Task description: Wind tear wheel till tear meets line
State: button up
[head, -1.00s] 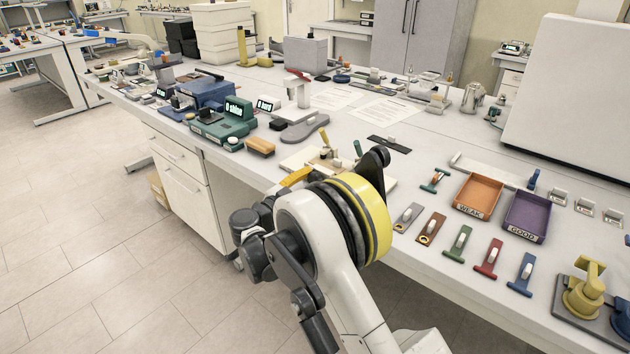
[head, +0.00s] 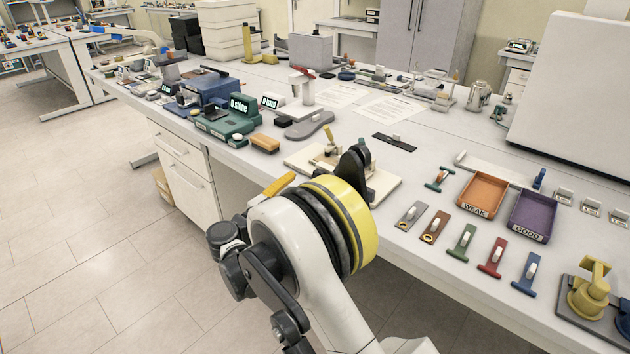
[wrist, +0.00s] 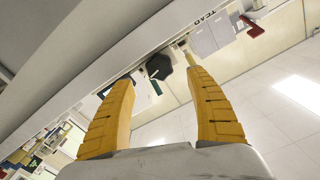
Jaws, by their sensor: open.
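A cream base board (head: 386,186) with a small fixture (head: 322,155) and a yellow-handled part lies on the bench, partly hidden behind my arm. The knob looks beyond the fingers and I see no contact. One yellow finger (head: 279,184) also shows in the head view, near the bench's front edge. No tear or line can be made out.
Orange WEAK tray (head: 481,193) and purple GOOD tray (head: 532,215) stand to the right. Several small tagged strips, such as the green one (head: 463,242), lie along the front edge. Green instrument (head: 232,120) and brown block (head: 265,142) stand left. Floor left is clear.

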jog(key=v, duration=0.4)
jog(key=shift+s+a, duration=0.3)
jog(key=w+d+n, duration=0.1)
jog(key=w+d, duration=0.1)
jog(key=w, duration=0.1)
jog(key=w+d+n, duration=0.3)
jog(key=w+d, duration=0.2)
jog(key=shift+w+f+b, duration=0.35)
jog(key=shift+w+b, duration=0.05)
jog(key=shift+w+d+r, duration=0.1)
jog(key=shift+w+d, duration=0.05)
jog(key=shift+w, duration=0.2)
jog(key=shift+c, duration=0.5)
